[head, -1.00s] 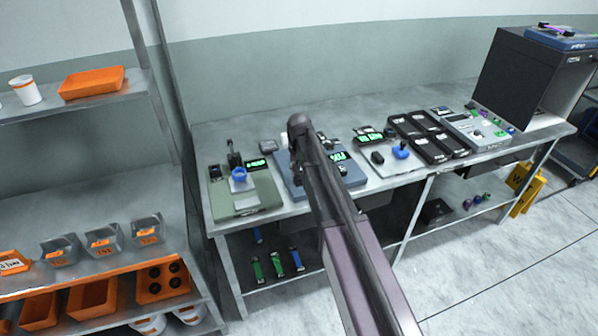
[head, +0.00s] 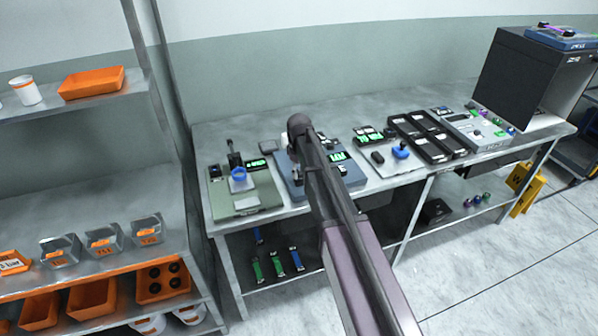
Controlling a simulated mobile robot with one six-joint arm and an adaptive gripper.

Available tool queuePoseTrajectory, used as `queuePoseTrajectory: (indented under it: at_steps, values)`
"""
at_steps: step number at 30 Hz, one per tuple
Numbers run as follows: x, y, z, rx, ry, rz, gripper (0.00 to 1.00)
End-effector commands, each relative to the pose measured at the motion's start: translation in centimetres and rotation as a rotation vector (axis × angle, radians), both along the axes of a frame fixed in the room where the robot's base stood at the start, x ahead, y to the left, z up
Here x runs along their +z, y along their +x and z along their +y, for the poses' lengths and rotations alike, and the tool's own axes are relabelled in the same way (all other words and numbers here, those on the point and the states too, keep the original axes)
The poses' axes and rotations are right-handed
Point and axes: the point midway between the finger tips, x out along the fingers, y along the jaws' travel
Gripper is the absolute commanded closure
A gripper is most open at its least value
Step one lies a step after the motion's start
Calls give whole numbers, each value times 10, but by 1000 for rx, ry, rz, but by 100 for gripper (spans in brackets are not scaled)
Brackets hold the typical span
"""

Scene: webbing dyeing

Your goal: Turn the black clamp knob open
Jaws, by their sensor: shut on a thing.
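A blue-grey bench device (head: 352,178) with a lit green display (head: 338,157) stands on the table, behind my arm. My arm reaches across it from the bottom right. My gripper (head: 297,172) is mostly hidden by my own arm, with only a small dark part showing at its left edge, down at the device. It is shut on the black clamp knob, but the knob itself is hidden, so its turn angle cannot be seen.
A green-grey device (head: 262,196) with a blue ring (head: 238,174) stands to the left. A pale device (head: 405,165) with a blue knob, black trays (head: 437,147) and a dark cabinet (head: 510,75) stand to the right. An orange-bin shelf (head: 70,258) is at the left.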

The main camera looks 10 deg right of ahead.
Motion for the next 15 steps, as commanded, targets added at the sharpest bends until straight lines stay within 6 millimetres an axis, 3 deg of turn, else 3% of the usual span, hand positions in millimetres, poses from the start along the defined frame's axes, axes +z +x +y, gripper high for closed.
queuePoseTrajectory:
  at_steps: [15]
  values:
    - [0, -2, -1, 233, -1, 4, 100]
